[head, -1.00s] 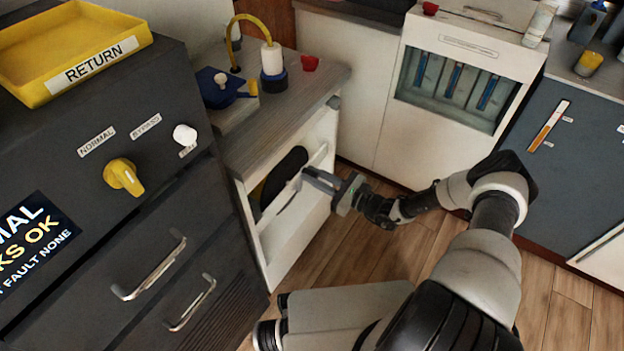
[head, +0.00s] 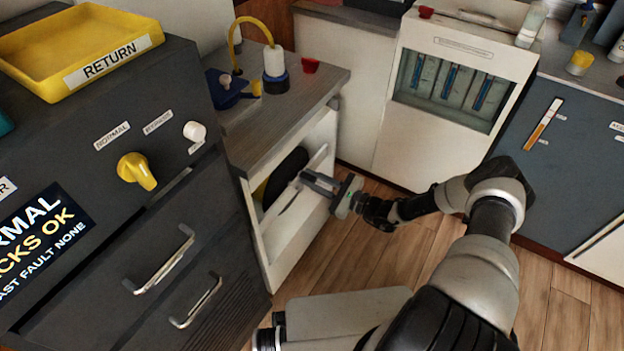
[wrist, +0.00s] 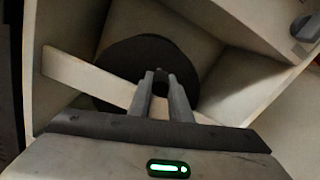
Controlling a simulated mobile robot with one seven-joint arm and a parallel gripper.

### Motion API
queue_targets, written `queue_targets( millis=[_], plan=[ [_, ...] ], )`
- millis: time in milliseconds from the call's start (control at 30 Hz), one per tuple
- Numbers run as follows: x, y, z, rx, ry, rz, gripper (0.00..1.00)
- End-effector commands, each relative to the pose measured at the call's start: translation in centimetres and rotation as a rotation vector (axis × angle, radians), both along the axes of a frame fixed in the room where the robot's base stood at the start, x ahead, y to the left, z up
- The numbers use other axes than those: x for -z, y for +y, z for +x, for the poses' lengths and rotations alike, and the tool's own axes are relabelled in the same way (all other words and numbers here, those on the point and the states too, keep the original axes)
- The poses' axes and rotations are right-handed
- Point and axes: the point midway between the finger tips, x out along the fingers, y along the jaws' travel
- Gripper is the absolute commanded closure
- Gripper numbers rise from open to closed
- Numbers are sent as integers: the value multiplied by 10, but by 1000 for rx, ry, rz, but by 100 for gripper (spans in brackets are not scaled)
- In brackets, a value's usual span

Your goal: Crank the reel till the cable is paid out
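The reel (head: 287,172) is a dark disc standing inside an open white cabinet under the grey counter. A pale bar crosses the cabinet's front; the disc also shows behind this bar in the wrist view (wrist: 118,63). My gripper (head: 303,179) reaches into the opening at the reel. In the wrist view my two fingers (wrist: 160,76) stand a little apart in front of the disc. A small dark part lies between their tips; I cannot tell whether they pinch it. The crank handle and the cable's state are not clear.
The yellow RETURN tray (head: 85,45) sits on a dark cabinet (head: 75,130) with a yellow knob (head: 137,171) and drawer handles at left. A blue device with a yellow hose (head: 236,32) stands on the counter. The wood floor (head: 330,255) is clear ahead.

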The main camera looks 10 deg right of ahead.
Motion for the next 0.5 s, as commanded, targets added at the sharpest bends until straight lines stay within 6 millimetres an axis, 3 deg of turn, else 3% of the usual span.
queue_targets(
  millis=[33,133,500],
  plan=[
    [0,2,-1,-5,-1,1,80],
    [0,2,-1,-3,-1,1,64],
    [0,-3,-3,-1,1,0,63]
  ],
)
